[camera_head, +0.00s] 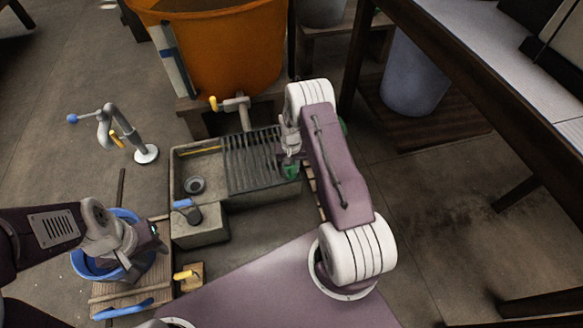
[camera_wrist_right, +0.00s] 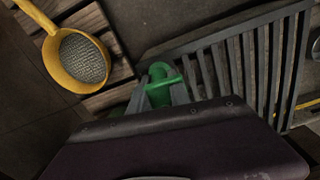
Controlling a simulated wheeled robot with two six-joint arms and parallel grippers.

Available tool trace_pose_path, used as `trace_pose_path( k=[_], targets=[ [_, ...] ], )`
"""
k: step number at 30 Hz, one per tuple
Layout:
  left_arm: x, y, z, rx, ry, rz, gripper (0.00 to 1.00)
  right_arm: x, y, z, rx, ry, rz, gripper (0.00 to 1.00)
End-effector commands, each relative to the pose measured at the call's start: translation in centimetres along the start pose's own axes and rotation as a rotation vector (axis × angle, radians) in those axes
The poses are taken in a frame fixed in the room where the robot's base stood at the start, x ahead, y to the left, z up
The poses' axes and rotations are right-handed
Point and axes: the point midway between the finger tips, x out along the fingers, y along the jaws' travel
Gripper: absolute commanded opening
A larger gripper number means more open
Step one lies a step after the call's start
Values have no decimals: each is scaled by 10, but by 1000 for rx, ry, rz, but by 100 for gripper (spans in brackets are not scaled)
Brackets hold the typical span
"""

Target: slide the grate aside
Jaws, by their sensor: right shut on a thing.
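The dark slatted grate (camera_head: 250,160) lies over the right part of a stone basin (camera_head: 212,163). The basin's left part is uncovered and shows a dark round ring (camera_head: 195,185) inside. In the right wrist view the grate (camera_wrist_right: 255,60) spreads to the right, with a green handle (camera_wrist_right: 160,72) at its near end. My right gripper (camera_head: 290,155) is at the grate's right end; in the wrist view its fingers (camera_wrist_right: 160,92) are shut on the green handle. My left gripper (camera_head: 127,262) is over a blue bowl (camera_head: 82,265); its fingertips are unclear.
An orange tub (camera_head: 225,45) with a yellow-handled tap (camera_head: 232,103) stands behind the basin. A grey pipe stand (camera_head: 145,153) is at the left. A yellow sieve (camera_wrist_right: 52,55) lies beside the grate in the wrist view. A table (camera_head: 470,50) stands at the right; floor before it is clear.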

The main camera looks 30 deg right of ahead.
Motion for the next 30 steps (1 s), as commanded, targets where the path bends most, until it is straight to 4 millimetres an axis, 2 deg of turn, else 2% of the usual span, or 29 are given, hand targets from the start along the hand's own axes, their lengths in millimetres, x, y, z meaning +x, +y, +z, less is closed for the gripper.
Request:
trace_pose_path(
  k=[8, 11, 14, 21, 30],
  targets=[
    [0, 0, 0, 0, 0, 0, 36, 0, -1, 0, -2, -1, 0, 0],
    [-3, 0, 0, 0, 0, 0, 36, -1, -7, 1, -3, -1, 0, 0],
    [-7, 0, -1, 0, 0, 0, 36, -2, -22, 4, -5, 0, 0, 0],
    [-16, 0, -2, 0, 0, 0, 36, -2, -85, 14, -9, 1, 0, 0],
    [-8, 0, -1, 0, 0, 0, 36, 1, -161, 26, -6, 2, -1, 0]
  ],
)
